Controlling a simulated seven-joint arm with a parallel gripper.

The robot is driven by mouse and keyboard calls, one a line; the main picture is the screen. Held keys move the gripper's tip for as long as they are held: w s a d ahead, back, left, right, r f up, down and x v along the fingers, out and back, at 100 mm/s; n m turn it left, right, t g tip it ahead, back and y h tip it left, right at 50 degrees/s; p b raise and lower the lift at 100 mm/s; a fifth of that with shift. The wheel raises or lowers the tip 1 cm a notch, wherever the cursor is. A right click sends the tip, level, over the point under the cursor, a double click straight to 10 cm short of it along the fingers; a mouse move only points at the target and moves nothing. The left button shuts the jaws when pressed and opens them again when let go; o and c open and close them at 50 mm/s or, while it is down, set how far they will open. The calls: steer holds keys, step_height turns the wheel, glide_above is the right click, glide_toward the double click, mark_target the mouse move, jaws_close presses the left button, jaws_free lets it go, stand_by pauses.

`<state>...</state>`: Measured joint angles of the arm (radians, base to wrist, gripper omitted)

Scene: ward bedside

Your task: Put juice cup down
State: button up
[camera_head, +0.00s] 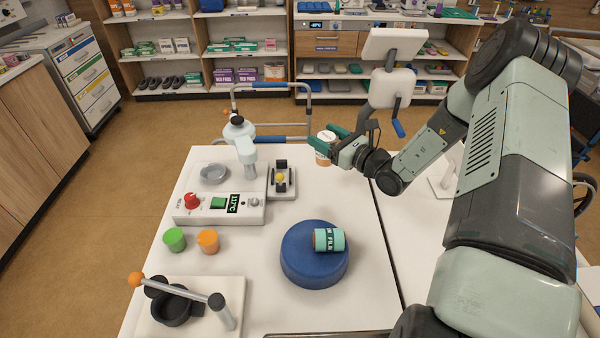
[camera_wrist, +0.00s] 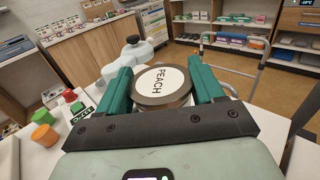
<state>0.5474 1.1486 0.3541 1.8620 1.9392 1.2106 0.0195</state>
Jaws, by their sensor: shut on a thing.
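My gripper (camera_head: 334,143) is shut on a cup and holds it above the far right part of the white table (camera_head: 365,240). The held juice cup (camera_head: 324,150) has an orange body and a pale lid. In the wrist view the lid of the cup (camera_wrist: 160,86) reads PEACH and sits between the two green fingers. The cup looks roughly upright and apart from the tabletop. Its underside is hidden in the wrist view.
A control box (camera_head: 222,209) with a red knob and a grey dish (camera_head: 213,173) are at left. A green cup (camera_head: 174,240), an orange cup (camera_head: 208,241) and a blue round block (camera_head: 300,268) bearing a teal-banded cylinder (camera_head: 328,240) stand nearer.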

steer(key=w+a+r+n+g+y, duration=0.1)
steer(key=a, duration=0.5)
steer(key=w+a+r+n+g+y, duration=0.1)
steer(key=w+a+r, duration=0.1)
steer(key=a, duration=0.3)
step_height(320, 180, down, 10)
steer(key=a, duration=0.1)
steer(key=shift+a, duration=0.25)
steer(key=shift+f, duration=0.3)
steer(key=o, duration=1.2)
